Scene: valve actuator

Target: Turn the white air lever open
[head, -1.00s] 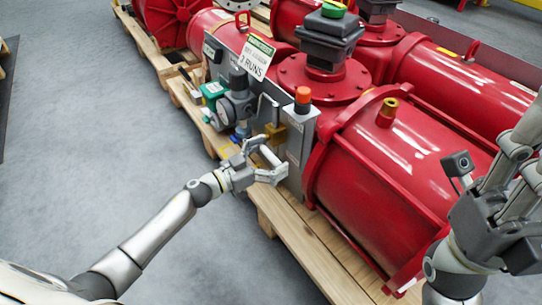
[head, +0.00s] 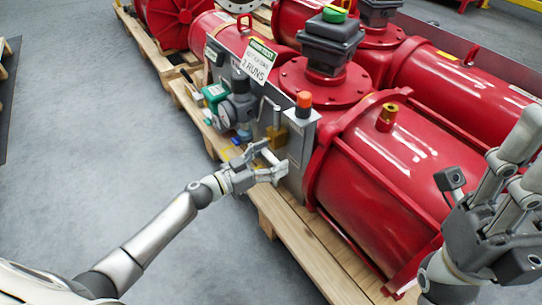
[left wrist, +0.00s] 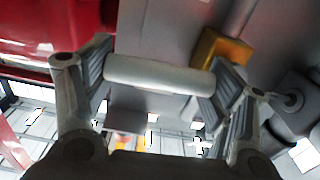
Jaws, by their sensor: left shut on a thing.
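The white air lever (left wrist: 158,74) is a short pale rounded bar across the middle of the left wrist view. My left gripper (left wrist: 158,82) has one finger at each end of it and is shut on it. In the head view the left gripper (head: 273,161) is beside the front of the grey control panel (head: 297,150), below a brass-coloured fitting (head: 277,136).
A red actuator cylinder (head: 395,170) stands right of the panel on a wooden pallet (head: 325,262). An orange-capped post (head: 304,104), a gauge (head: 228,113) and a hanging sign (head: 258,62) are close by. The grey floor (head: 90,150) at left is clear.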

